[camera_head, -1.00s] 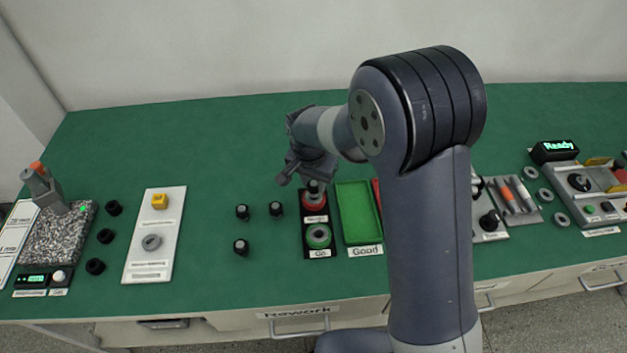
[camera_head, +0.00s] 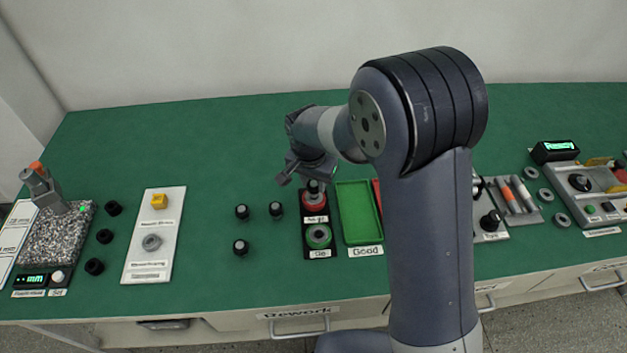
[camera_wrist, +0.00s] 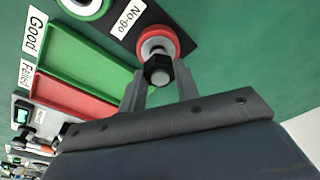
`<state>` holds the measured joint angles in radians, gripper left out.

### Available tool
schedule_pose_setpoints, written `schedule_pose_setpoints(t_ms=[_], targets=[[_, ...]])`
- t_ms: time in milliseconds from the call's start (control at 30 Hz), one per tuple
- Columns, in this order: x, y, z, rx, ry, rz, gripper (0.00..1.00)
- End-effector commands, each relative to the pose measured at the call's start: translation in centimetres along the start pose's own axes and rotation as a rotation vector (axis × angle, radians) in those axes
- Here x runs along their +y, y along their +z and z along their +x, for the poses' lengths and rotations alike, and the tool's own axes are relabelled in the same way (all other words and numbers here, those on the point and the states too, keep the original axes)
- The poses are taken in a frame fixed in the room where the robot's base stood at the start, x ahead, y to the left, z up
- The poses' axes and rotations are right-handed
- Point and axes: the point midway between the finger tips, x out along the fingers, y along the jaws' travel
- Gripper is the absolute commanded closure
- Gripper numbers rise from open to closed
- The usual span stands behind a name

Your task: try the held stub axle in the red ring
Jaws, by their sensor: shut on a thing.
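The red ring (camera_head: 313,206) sits at the back of a black gauge plate (camera_head: 306,240); its label reads "No-go" in the wrist view. My gripper (camera_head: 312,180) is above the red ring. In the wrist view my gripper (camera_wrist: 161,84) is shut on the stub axle (camera_wrist: 158,70), a dark hex-like head with a light shaft. The axle stands over or at the opening of the red ring (camera_wrist: 157,40). I cannot tell whether its lower end is inside. The green ring (camera_head: 318,236) is at the front of the same plate, labelled "Go".
Several dark stub axles (camera_head: 241,247) stand left of the gauge plate. A green tray (camera_head: 358,243) labelled "Good" is directly right, with a red tray (camera_wrist: 75,104) beyond. A white plate (camera_head: 140,262) with a grey ring lies farther left.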

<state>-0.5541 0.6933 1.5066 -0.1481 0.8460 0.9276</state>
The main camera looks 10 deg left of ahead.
Motion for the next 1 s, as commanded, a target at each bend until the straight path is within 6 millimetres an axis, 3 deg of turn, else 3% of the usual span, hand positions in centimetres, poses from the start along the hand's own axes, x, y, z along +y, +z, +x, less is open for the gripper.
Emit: schedule_pose_setpoints(t_ms=[1000], targets=[[0.0, 0.1, 1.0, 0.000, 0.000, 0.000, 1.00]])
